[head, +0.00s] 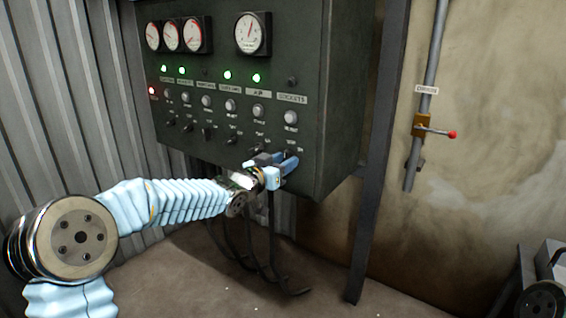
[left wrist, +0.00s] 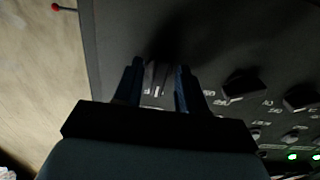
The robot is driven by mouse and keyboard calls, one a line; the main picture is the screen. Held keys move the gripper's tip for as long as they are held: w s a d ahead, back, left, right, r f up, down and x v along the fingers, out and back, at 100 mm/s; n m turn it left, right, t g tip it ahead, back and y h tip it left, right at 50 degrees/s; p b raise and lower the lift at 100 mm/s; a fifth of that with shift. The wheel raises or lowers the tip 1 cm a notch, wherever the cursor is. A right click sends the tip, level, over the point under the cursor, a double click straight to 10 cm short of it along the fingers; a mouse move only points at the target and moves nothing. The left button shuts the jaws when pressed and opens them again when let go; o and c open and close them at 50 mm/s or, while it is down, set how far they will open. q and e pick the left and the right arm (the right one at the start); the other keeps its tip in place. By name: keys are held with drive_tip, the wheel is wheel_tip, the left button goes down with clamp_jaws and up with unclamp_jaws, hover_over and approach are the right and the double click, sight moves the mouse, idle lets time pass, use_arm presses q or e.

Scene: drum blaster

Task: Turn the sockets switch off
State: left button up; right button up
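The sockets switch (left wrist: 152,76) is the dark lever at the end of the switch row on the panel. In the head view the "SOCKETS" label (head: 293,99) marks its column at the right, and my gripper mostly hides the switch there. My left gripper (head: 287,165) is at the panel's lower right corner. In the left wrist view its fingers (left wrist: 157,90) are apart, with the switch between them. A gap shows on the right finger's side; contact on the other side is hard to tell. My right gripper is not in view.
The dark panel (head: 330,120) carries gauges, several green lights, a red light and other switches (head: 208,133) left of the gripper. Cables (head: 272,240) hang below it. A post (head: 375,170) stands right of it. A red-tipped lever (head: 435,131) is on a wall pipe.

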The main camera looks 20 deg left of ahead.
use_arm(q)
drive_tip(key=shift+s, duration=0.15)
drive_tip(key=b+v, duration=0.1)
drive_tip(key=v, duration=1.2)
drive_tip(key=shift+s, duration=0.25)
drive_tip(key=shift+a, duration=0.1)
drive_tip(key=s+d+f+n+g+y, duration=0.1)
drive_tip(key=d+f+n+g, duration=0.15)
drive_tip(key=f, duration=1.25)
drive_tip(key=s+d+f+n+g, duration=0.15)
drive_tip(key=d+f+g, duration=0.25)
drive_tip(key=f, duration=1.1)
drive_tip(key=s+d+f+g, duration=0.3)
drive_tip(key=s+f+g, duration=0.2)
drive_tip(key=s+f, duration=0.6)
drive_tip(key=s+d+f+n+g+y, duration=0.1)
drive_tip(key=s+d+f+g, duration=0.3)
drive_tip(key=s+f, duration=0.7)
drive_tip(key=shift+s+d+g, duration=0.35)
drive_tip(key=shift+s+g, duration=0.1)
drive_tip(key=shift+s, duration=0.25)
drive_tip(key=shift+w+f, duration=0.1)
